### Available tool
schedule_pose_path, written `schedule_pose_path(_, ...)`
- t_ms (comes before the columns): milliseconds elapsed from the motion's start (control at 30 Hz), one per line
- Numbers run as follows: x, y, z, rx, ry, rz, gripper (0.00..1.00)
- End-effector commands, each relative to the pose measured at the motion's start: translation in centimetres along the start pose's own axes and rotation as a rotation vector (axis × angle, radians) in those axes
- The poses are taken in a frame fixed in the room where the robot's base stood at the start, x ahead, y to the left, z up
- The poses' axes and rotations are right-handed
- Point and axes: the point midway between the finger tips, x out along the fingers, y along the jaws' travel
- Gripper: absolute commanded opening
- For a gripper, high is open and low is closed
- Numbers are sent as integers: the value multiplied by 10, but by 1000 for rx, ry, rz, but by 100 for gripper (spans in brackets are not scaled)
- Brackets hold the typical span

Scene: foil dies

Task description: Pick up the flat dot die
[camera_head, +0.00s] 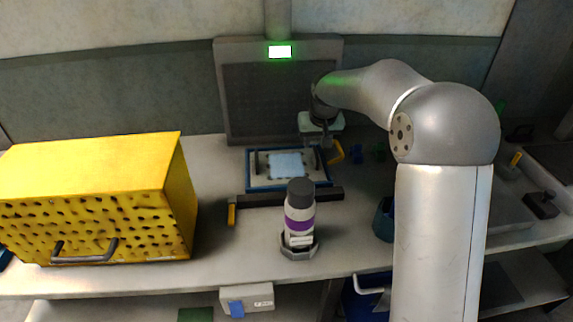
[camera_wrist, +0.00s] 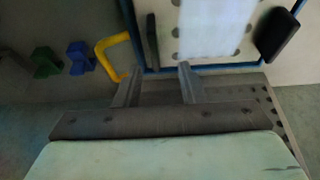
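I cannot tell for sure which piece is the flat dot die. Two small die-like pieces, a blue one (camera_head: 356,152) and a dark green one (camera_head: 380,152), stand on the bench right of the tray. In the wrist view the blue piece (camera_wrist: 78,58) and the green piece (camera_wrist: 46,62) lie at upper left, their working faces not readable. My gripper (camera_head: 324,146) is over the bench at the tray's right side. In the wrist view its two fingers (camera_wrist: 160,82) are apart with nothing between them, and both pieces are left of them.
A blue-framed tray (camera_head: 249,184) holds a pale blue sheet (camera_head: 287,165) between dark bars. A yellow handle (camera_wrist: 103,48) is between tray and blue piece. A purple-banded bottle (camera_head: 300,222) stands in front; a yellow perforated box (camera_head: 90,190) fills the left. A dark panel stands behind.

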Motion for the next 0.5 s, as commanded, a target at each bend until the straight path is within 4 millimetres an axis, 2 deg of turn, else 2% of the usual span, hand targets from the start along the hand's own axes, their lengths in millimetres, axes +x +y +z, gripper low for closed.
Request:
schedule_pose_path(267, 21, 2, 0, 1, -1, 0, 36)
schedule_pose_path(500, 56, 8, 1, 0, -1, 0, 36)
